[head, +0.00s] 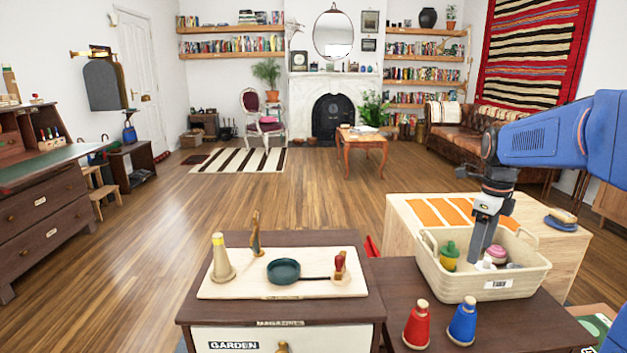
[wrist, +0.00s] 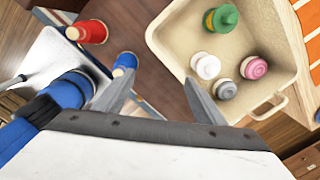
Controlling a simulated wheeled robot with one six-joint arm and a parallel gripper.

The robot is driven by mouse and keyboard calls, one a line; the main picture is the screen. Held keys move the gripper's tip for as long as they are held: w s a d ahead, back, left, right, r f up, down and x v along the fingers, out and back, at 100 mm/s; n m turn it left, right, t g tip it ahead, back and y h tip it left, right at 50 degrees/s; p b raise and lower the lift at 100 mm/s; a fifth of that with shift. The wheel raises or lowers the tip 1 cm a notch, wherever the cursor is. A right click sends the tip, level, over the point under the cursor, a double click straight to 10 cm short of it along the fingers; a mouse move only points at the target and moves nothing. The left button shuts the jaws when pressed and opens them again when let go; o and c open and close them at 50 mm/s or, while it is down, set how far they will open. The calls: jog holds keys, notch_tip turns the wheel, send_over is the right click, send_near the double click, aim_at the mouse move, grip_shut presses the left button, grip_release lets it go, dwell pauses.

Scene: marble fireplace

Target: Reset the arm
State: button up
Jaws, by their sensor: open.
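My gripper (head: 481,236) hangs from the blue arm at the right, pointing down over the cream basket (head: 512,284). In the wrist view my gripper (wrist: 168,92) is open, its two grey fingers spread with nothing between them. The basket also shows in the wrist view (wrist: 172,40). In it are a green piece (head: 449,256), a white piece (wrist: 206,66), a pink piece (wrist: 254,68) and a grey piece (wrist: 224,89). The fingertips are near the basket's near wall in the wrist view; their height above it is hard to tell.
A red bottle (head: 417,325) and a blue bottle (head: 463,322) stand on the dark table before the basket. A pale board (head: 225,290) to the left holds a cone, a dark pan and small figures. A wooden box (head: 406,215) stands behind the basket. Open floor lies beyond.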

jog(key=s+a+f+n+t, duration=0.1)
jog(key=s+a+n, duration=0.3)
jog(key=s+n, duration=0.5)
jog(key=s+a+f+n+t, duration=0.2)
jog(key=s+a+f+n, duration=0.1)
jog(key=s+n, duration=0.6)
jog(key=s+a+f+n+t, duration=0.1)
jog(key=s+a+f+n, duration=0.1)
jog(key=s+a+n, duration=0.4)
jog(key=shift+s+f+n, duration=0.25)
jog(key=shift+s+n, duration=1.5)
jog(key=shift+n, duration=0.15)
jog(key=shift+a, duration=0.1)
